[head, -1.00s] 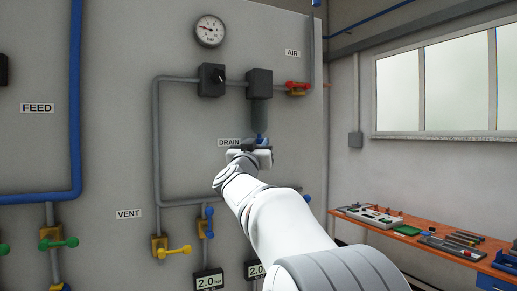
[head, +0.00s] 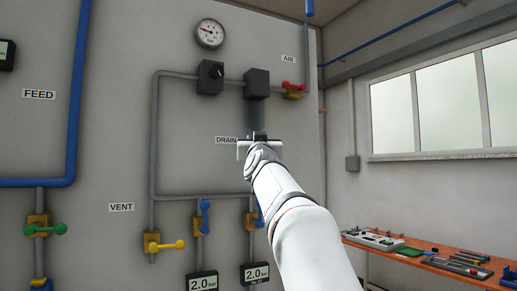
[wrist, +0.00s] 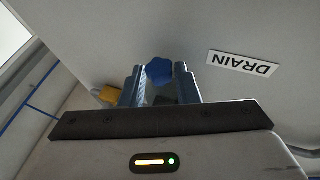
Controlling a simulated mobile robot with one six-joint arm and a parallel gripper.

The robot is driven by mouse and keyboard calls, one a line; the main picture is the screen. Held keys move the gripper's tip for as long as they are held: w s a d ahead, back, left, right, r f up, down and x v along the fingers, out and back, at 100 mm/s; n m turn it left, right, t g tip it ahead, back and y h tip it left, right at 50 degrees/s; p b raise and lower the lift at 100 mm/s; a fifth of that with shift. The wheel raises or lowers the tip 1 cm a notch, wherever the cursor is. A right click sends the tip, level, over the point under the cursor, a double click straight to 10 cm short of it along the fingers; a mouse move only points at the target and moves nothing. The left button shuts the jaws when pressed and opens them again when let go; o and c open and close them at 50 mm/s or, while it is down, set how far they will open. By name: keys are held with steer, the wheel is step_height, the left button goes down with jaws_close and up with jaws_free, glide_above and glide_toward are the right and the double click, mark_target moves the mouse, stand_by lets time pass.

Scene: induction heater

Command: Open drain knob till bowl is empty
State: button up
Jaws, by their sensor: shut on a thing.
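The drain knob is a blue lobed knob (wrist: 159,70), seen in the wrist view between the two fingertips of my gripper (wrist: 160,78). The fingers are shut on it, one on each side. In the head view my gripper (head: 258,138) sits at the bottom of the bowl and hides the knob. The bowl is a dark grey-green cylinder (head: 257,116) hanging under a black block (head: 257,84) on the pipe. I cannot tell the liquid level in it. The DRAIN label (head: 226,140) is on the wall just left of my gripper and also shows in the wrist view (wrist: 243,64).
A pressure gauge (head: 210,33) and a black regulator (head: 211,77) are up left. A red-handled AIR valve (head: 293,90) is at the right. Yellow (head: 164,244) and blue valve handles (head: 205,217) are below. A workbench (head: 420,258) with tools stands at the right.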

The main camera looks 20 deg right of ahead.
steer(key=shift+f, duration=0.1)
steer(key=o, duration=0.7)
steer(key=b+v, duration=0.2)
steer(key=v, duration=0.6)
steer(key=shift+b, duration=0.3)
